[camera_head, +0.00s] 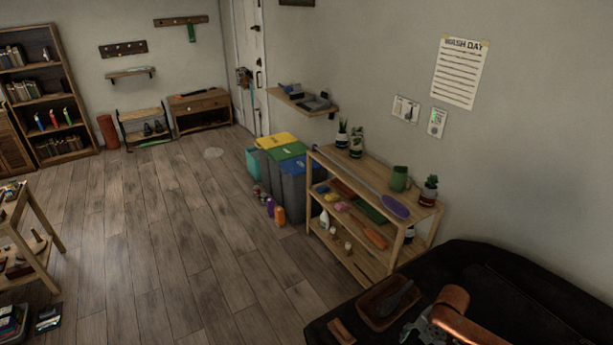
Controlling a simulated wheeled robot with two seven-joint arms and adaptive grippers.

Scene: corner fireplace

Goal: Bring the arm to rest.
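A copper-coloured arm part (452,314), which looks like my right arm, shows at the bottom right. Its grey metal end, apparently my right gripper (414,328), is low in the picture over or beside a black surface (490,268). It is too dark and small to tell whether the fingers are open or shut, or whether they hold anything. My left gripper and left arm are not in view.
A wooden tray (372,314) with a dark utensil lies on the black surface, close to the arm. A wooden shelf unit (424,215) with several items stands behind it, beside coloured-lid bins (294,186). The plank floor (165,240) at centre left is mostly clear.

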